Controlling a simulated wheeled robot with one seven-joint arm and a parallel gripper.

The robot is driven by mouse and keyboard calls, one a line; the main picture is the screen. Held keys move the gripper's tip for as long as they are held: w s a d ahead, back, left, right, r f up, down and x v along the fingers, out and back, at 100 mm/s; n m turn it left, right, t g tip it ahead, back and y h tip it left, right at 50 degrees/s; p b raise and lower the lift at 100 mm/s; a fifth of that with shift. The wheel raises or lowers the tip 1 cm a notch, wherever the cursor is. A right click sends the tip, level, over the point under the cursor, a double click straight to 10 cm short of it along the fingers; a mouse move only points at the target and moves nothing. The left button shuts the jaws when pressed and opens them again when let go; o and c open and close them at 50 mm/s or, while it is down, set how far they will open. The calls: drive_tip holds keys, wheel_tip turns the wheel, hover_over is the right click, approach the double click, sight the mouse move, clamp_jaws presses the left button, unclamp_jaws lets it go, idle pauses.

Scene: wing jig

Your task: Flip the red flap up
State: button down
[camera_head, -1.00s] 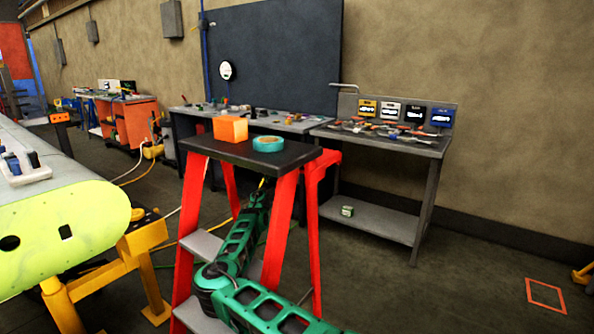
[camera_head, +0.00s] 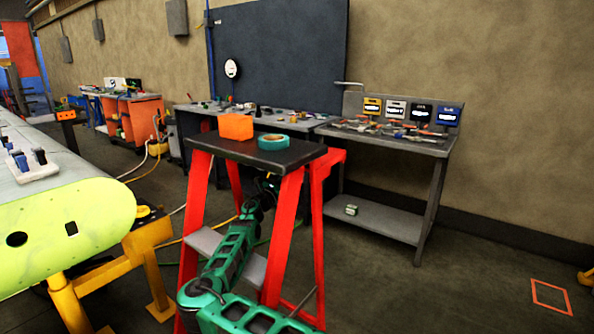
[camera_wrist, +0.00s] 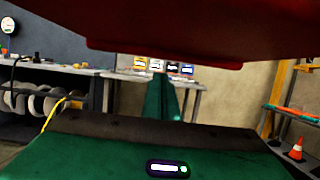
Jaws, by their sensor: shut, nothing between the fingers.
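In the wrist view a dark red panel (camera_wrist: 180,40) spans the top of the picture, close above my gripper (camera_wrist: 170,78). Its lower edge has a small lip. I cannot tell whether this is the red flap or part of the red stepladder (camera_head: 195,215). My gripper is shut and empty, its green fingers pointing away below the panel; contact cannot be made out. In the head view my green arm reaches up between the ladder's legs, and its end is under the black top, partly hidden. No separate flap shows clearly there.
An orange block (camera_head: 236,127) and a teal tape roll (camera_head: 274,142) rest on the ladder top. The ladder's legs stand close around my arm. A grey workbench (camera_head: 400,232) stands behind; a yellow-green wing (camera_head: 70,225) is at left. The right floor is mostly clear.

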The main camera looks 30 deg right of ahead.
drive_tip(key=shift+s+a+f, duration=0.15)
drive_tip(key=shift+a, duration=0.1)
idle(0.4)
